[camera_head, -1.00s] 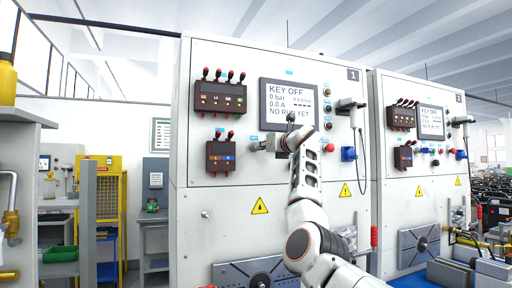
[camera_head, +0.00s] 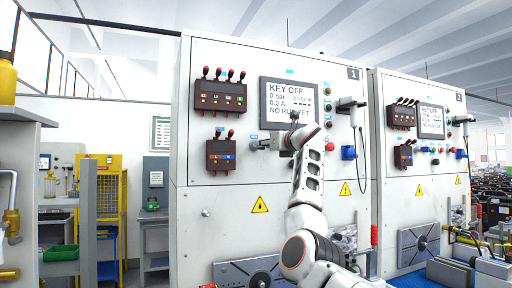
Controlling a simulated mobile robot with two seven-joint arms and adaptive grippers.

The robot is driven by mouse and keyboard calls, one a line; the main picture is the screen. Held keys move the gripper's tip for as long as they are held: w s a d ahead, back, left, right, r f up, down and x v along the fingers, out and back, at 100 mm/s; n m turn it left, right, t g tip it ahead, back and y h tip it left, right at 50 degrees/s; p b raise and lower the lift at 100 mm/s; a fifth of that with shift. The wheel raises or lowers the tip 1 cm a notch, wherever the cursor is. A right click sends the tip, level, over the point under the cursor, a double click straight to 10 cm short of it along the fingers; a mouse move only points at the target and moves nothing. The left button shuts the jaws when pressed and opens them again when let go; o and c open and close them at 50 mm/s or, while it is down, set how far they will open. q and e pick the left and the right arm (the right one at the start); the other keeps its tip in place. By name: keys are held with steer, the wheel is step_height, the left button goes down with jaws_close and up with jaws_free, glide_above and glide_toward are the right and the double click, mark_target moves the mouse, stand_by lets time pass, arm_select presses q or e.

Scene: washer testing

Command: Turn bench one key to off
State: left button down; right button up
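Bench one (camera_head: 230,195) is the large pale cabinet marked 1. My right arm rises from the bottom. Its wrist and gripper (camera_head: 292,124) are in front of the panel just below the screen; the fingers are small, dark and mostly hidden. A small grey fitting (camera_head: 262,143), perhaps the key switch, shows just left of the wrist. I cannot tell whether the gripper touches it or how the key stands. My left gripper is not in view.
A red button (camera_head: 330,147), a blue socket (camera_head: 348,153) and a corded handset (camera_head: 350,104) are right of my wrist. Dark switch boxes (camera_head: 220,97) are at left. Bench two (camera_head: 408,200) stands to the right. A yellow cage (camera_head: 108,195) is farther left.

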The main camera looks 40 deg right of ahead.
steer(key=s+a, duration=0.2)
steer(key=s, duration=0.7)
steer(key=shift+s, duration=0.4)
